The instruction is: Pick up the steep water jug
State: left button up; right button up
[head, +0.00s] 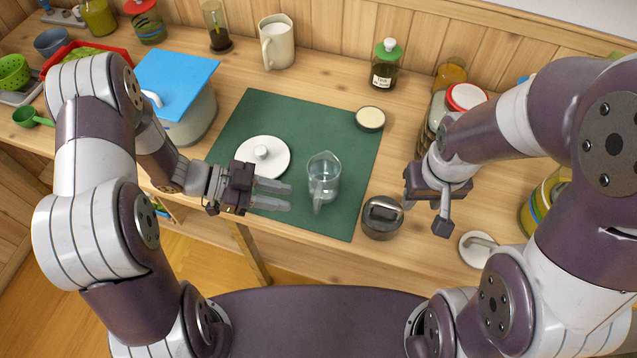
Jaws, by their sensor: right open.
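A clear glass jug (324,180) with water in it stands upright on the green mat (245,125); its handle faces the near side. My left gripper (285,196) is just left of the jug, its two fingers spread and pointing at it. They are apart from the jug with nothing between them. My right gripper (440,222) is open and points down, right of the mat. No object shows between its fingers, though its wrist partly hides it.
A white knobbed lid (265,155) lies left of the jug. A metal canister (382,217) stands right of it, near the front edge. A pot (200,117) with a blue board (175,80), a white pitcher (276,45) and several jars stand behind. The mat's back half is clear.

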aim_at(317, 205)
pick_arm(q)
jog(key=x, duration=0.8)
jog(key=shift+s+d+f, duration=0.1)
jog(key=shift+d+f, duration=0.15)
grip_shut()
dwell(1.0)
